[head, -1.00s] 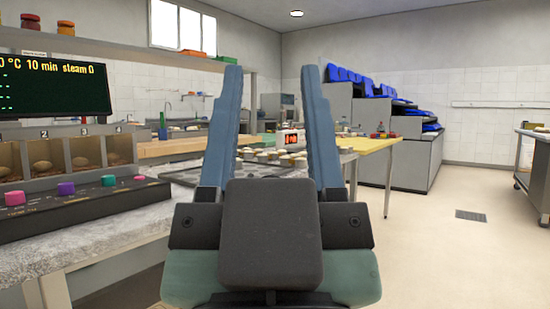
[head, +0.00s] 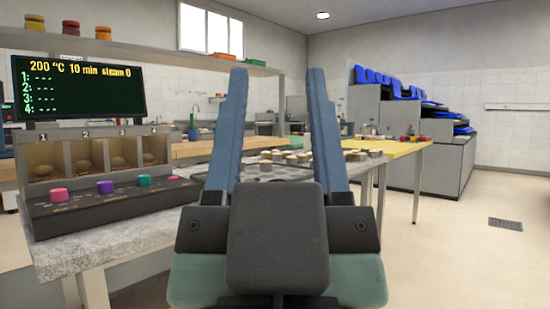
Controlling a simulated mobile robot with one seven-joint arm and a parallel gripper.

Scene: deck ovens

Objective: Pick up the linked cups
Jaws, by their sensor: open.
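Several small pale-topped cups (head: 299,160) stand in a cluster on a grey surface across the room. They show between my fingers and just to the right of the right finger. They are too small to tell which of them are linked. My gripper (head: 277,73) is in the foreground, fingers upright and wide apart, with nothing between them. It is well short of the cups, and its right finger hides part of the cluster.
A control console (head: 105,200) with coloured knobs sits on a worn counter (head: 115,245) at the left, below an oven display (head: 75,89). A yellow-topped table (head: 405,149) stands beyond my gripper. Blue trays (head: 390,82) sit on grey units. Floor at the right is clear.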

